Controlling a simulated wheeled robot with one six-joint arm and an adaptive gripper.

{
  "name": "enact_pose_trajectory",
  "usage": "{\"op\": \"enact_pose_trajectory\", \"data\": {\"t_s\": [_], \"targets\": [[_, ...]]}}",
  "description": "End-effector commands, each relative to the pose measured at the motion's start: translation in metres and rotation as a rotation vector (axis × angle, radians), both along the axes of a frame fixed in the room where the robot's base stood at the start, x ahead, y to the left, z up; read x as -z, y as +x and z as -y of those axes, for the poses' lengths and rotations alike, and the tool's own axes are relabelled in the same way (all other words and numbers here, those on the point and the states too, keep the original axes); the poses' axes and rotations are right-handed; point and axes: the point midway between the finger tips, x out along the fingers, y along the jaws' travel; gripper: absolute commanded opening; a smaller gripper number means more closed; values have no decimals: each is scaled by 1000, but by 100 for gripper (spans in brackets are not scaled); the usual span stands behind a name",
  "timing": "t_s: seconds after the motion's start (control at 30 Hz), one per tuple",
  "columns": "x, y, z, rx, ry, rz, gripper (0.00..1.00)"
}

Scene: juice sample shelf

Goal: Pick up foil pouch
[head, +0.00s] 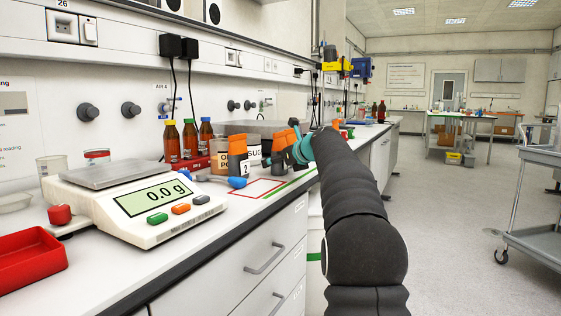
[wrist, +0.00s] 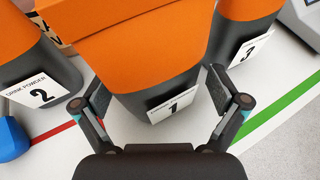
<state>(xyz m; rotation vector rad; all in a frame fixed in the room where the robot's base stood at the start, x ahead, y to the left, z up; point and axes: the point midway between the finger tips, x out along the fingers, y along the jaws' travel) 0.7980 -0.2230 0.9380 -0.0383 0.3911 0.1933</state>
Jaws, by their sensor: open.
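Several orange-and-grey packs, which look like the foil pouches, stand upright on the bench. The pack labelled 1 (wrist: 140,45) stands between the spread fingers of my gripper (wrist: 158,92), with a visible gap on each side near its base. The pack labelled 2 (wrist: 42,78) is to its left; it also shows in the head view (head: 237,155). The pack labelled 3 (wrist: 238,42) is close to the right finger.
A blue object (wrist: 12,138) lies at the left in the wrist view. A balance (head: 135,205) reading 0.0 g and a red tray (head: 30,262) stand at left on the bench. Brown bottles (head: 189,141) stand behind. Red and green lines mark the bench top near its front edge.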

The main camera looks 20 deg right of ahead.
Motion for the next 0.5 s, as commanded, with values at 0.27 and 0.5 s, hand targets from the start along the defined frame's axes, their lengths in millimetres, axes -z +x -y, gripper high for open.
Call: {"op": "enact_pose_trajectory", "data": {"t_s": [0.27,0.5], "targets": [[0,0,0,0,0,0,52],[-1,-1,0,0,0,1,21]]}}
